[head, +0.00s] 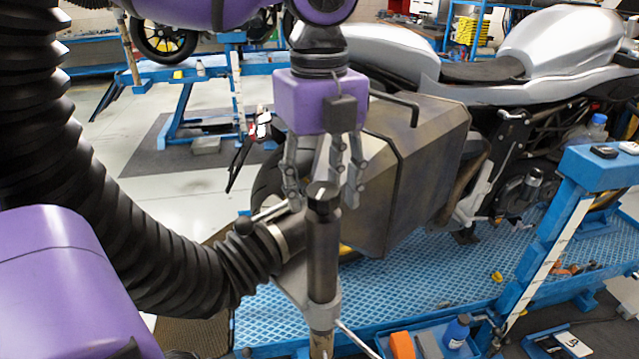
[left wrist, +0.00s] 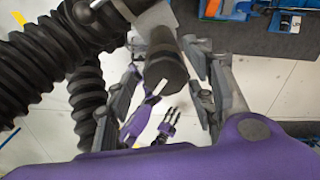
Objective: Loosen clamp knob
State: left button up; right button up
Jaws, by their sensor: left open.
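The clamp knob (head: 322,245) is a dark upright cylinder with a pale line across its top. It stands on a grey clamp bracket (head: 325,312) beside the mouth of a black corrugated hose (head: 185,262). My left gripper (head: 322,195) points down over it, with its fingers spread around the knob's top end. In the left wrist view the knob (left wrist: 167,68) stands between the open fingers, with gaps at its sides; I cannot tell if any finger touches it.
A motorcycle (head: 480,75) with a large exhaust box (head: 420,165) stands close behind on a blue lift (head: 420,290). The hose fills the left side. A blue tray (head: 475,350) with a bottle (head: 456,332) is at lower right. A blue post (head: 590,170) rises at right.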

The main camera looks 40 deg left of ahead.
jog(key=shift+w, duration=0.1)
pick_arm(q)
jog(key=shift+c, duration=0.8)
jog(key=c, duration=0.9)
pick_arm(e)
jog(key=shift+w+r, duration=0.2)
